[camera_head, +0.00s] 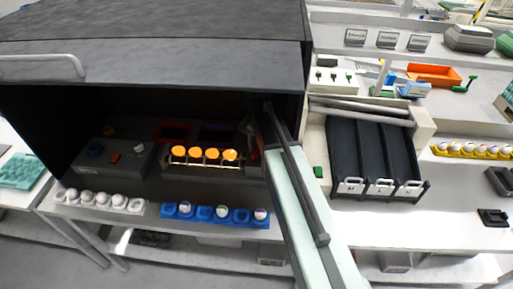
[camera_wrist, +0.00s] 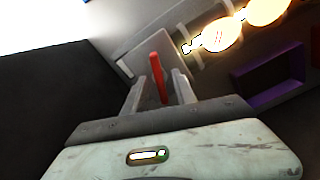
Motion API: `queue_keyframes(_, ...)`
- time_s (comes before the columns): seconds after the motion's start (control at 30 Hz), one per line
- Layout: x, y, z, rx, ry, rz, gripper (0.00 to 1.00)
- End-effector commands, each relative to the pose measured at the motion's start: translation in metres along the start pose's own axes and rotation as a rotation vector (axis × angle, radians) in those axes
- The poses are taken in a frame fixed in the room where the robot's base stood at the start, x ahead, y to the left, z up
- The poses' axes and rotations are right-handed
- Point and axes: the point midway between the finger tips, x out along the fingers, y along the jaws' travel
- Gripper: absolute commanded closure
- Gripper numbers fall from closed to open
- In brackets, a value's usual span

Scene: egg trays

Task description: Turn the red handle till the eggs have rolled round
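The red handle (camera_wrist: 157,78) stands upright in the wrist view, beside the end of the egg rack. My gripper (camera_wrist: 160,92) is open, with one finger on each side of the handle and gaps between; I cannot tell whether either finger touches it. The eggs (camera_head: 204,154) glow orange in a row on the lit rack inside the dark hood in the head view. Two glowing eggs (camera_wrist: 222,34) also show in the wrist view, right of the handle. In the head view my arm reaches into the hood from the right, and the gripper's fingers are hard to make out.
The dark hood (camera_head: 150,62) covers the rack from above. A grey control box (camera_head: 112,160) stands left of the rack. A white egg tray (camera_head: 100,201) and a blue one (camera_head: 215,215) lie in front. A purple tray (camera_wrist: 268,77) lies beyond the rack.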

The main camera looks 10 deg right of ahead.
Motion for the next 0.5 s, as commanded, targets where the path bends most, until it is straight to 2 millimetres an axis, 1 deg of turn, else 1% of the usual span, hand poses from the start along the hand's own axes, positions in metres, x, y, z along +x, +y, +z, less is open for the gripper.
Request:
queue_keyframes(0.17,-0.001,0.000,0.000,0.000,0.000,0.000,0.67)
queue_keyframes(0.27,-0.008,0.000,0.000,0.000,-0.001,0.000,0.67)
queue_keyframes(0.37,-0.021,0.000,0.000,-0.001,0.000,0.000,0.67)
queue_keyframes(0.5,-0.048,0.000,0.000,0.000,0.000,0.000,0.67)
